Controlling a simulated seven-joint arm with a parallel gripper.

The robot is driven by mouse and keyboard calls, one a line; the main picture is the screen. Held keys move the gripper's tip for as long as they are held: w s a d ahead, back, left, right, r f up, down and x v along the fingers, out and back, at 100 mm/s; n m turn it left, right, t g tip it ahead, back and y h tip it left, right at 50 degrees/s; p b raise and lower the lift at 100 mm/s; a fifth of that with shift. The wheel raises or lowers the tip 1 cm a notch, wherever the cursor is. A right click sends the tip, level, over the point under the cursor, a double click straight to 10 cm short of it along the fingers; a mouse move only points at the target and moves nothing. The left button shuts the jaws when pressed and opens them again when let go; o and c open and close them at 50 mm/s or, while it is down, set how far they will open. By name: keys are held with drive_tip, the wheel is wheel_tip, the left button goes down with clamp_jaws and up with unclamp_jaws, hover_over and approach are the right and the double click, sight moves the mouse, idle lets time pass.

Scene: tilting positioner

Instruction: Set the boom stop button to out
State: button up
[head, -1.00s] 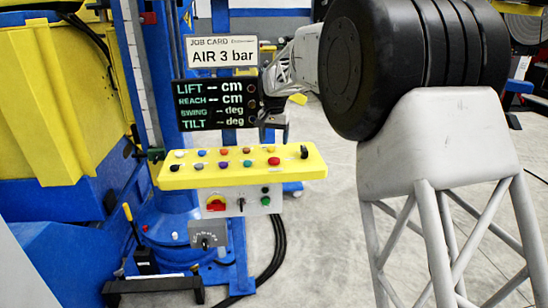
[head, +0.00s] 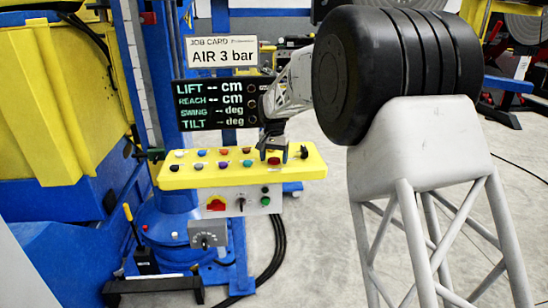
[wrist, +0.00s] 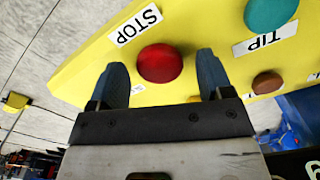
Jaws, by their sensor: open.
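The red stop button (wrist: 160,63) sits on the yellow control panel (wrist: 90,78), beside a white STOP label (wrist: 138,25) in the wrist view. My gripper (wrist: 160,78) is open, with one blue-grey finger on each side of the red button. Whether the fingers touch the button or how far above the panel they are cannot be told. In the head view my gripper (head: 272,153) is over the right part of the yellow panel (head: 225,180), and the red button (head: 274,161) shows just below it. Whether the button is in or out is not clear.
A teal button (wrist: 270,12) with a TIP label and a brown button (wrist: 267,82) lie close to the right in the wrist view. A black switch (head: 303,152) stands at the panel's right end. The display board (head: 215,103) stands behind the panel.

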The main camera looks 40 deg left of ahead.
sight(274, 159)
drive_tip(key=shift+c, duration=0.3)
drive_tip(key=c, duration=1.2)
drive_tip(key=shift+r, duration=0.65)
drive_tip(key=shift+c, duration=0.2)
drive_tip(key=o, duration=1.3)
drive_tip(key=shift+r, duration=0.1)
wheel_tip(274, 159, up, 8)
drive_tip(key=shift+f, duration=0.2)
